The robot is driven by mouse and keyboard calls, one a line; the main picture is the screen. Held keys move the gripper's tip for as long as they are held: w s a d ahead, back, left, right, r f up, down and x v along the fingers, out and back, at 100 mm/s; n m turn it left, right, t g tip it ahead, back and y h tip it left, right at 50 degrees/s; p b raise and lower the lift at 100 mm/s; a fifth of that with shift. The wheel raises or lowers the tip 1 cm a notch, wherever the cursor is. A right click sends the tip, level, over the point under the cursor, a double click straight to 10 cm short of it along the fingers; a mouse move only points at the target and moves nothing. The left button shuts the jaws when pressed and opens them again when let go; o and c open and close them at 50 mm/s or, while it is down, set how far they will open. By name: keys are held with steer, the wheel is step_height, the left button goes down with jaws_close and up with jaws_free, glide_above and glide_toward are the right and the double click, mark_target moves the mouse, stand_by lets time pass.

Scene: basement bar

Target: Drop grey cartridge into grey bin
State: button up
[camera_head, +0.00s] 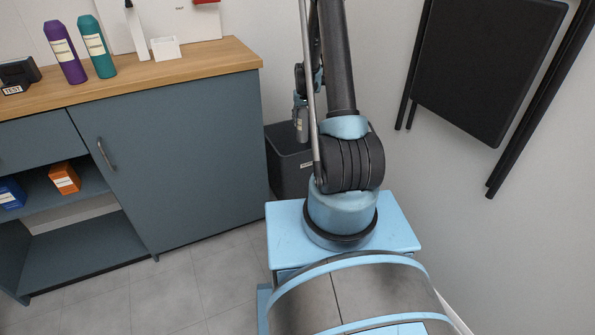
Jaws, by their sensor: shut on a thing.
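My gripper (300,101) is small in the view, in front of the wall and above the bin area, partly hidden by my own arm. It points down and is shut on a grey cartridge (301,126), which hangs below it. The dark grey bin (290,176) stands on the floor between the cabinet and the wall. The cartridge overlaps the bin's upper part in the picture; I cannot tell whether it is inside the opening or in front of it. My arm hides the bin's right side.
A blue-grey cabinet (190,150) with a wooden top (180,68) stands left of the bin. Purple (65,52) and teal (97,47) bottles stand on it. Orange (64,178) and blue (11,194) boxes sit on its shelf. A folded black table (487,65) is at the right wall.

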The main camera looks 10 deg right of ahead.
steer(key=w+f, duration=0.7)
steer(key=f, duration=0.2)
steer(key=shift+w+f, duration=0.35)
steer(key=shift+w, duration=0.05)
steer(key=o, duration=1.4)
steer(key=shift+s+r, duration=0.3)
steer(key=shift+r, duration=1.65)
steer(key=shift+s+r, duration=0.25)
steer(key=shift+r, duration=1.75)
steer(key=shift+s+r, duration=0.3)
steer(key=shift+r, duration=1.65)
